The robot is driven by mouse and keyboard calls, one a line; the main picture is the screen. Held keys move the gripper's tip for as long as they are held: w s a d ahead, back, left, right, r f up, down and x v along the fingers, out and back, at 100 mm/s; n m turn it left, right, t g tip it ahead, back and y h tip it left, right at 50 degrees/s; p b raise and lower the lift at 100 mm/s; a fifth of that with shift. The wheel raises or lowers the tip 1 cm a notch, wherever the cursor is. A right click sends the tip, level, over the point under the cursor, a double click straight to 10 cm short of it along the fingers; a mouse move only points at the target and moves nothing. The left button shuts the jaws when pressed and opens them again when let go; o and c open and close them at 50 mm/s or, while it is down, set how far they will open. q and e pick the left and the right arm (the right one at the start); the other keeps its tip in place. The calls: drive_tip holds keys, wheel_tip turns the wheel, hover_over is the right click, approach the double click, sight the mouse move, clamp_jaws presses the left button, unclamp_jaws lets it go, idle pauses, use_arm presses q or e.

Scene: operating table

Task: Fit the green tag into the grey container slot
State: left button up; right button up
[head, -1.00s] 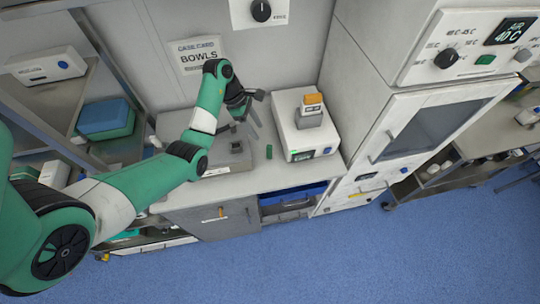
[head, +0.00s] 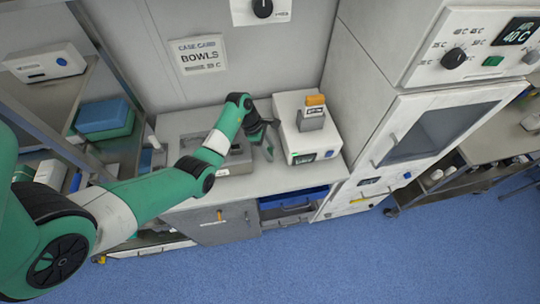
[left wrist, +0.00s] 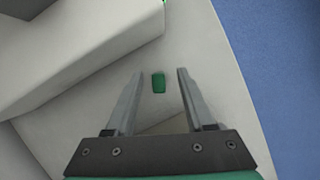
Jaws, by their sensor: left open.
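The green tag (left wrist: 158,82) is a small green block on the pale counter. In the left wrist view it lies between the lines of my two fingers, near the tips, and touches neither visibly. In the head view it is hidden at my left gripper. My left gripper (head: 268,148) is open and empty, low over the counter beside the white device; its fingers (left wrist: 160,74) point at the tag. A grey container (head: 238,162) stands on the counter left of the gripper, partly covered by my arm; its slot is not clear. My right gripper is out of view.
The white device (head: 299,152) stands close on the right, with a grey holder (head: 311,121) and an orange-topped piece (head: 315,100) on it. A tall white cabinet (head: 405,150) is further right. Shelves with a teal-and-blue box (head: 103,117) are at the left.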

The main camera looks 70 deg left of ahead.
use_arm(q)
drive_tip(key=shift+w+f, duration=0.1)
drive_tip(key=shift+f, duration=0.15)
clamp_jaws()
drive_tip(key=shift+r, duration=0.1)
drive_tip(key=shift+r, duration=0.55)
drive_tip(key=r, duration=0.1)
drive_tip(key=r+p, duration=0.1)
drive_tip(key=shift+d+r+p, duration=0.2)
drive_tip(key=shift+r+p, duration=0.1)
drive_tip(key=shift+r, duration=0.1)
drive_tip(key=s+d+r+p, duration=0.2)
drive_tip(key=d+r+p, duration=0.2)
drive_tip(key=d, duration=0.2)
drive_tip(key=s+d+r+p, duration=0.2)
drive_tip(key=d+r+p, duration=0.1)
drive_tip(key=d+r, duration=0.2)
drive_tip(key=shift+s+d+p, duration=0.35)
drive_tip(key=shift+d, duration=0.55)
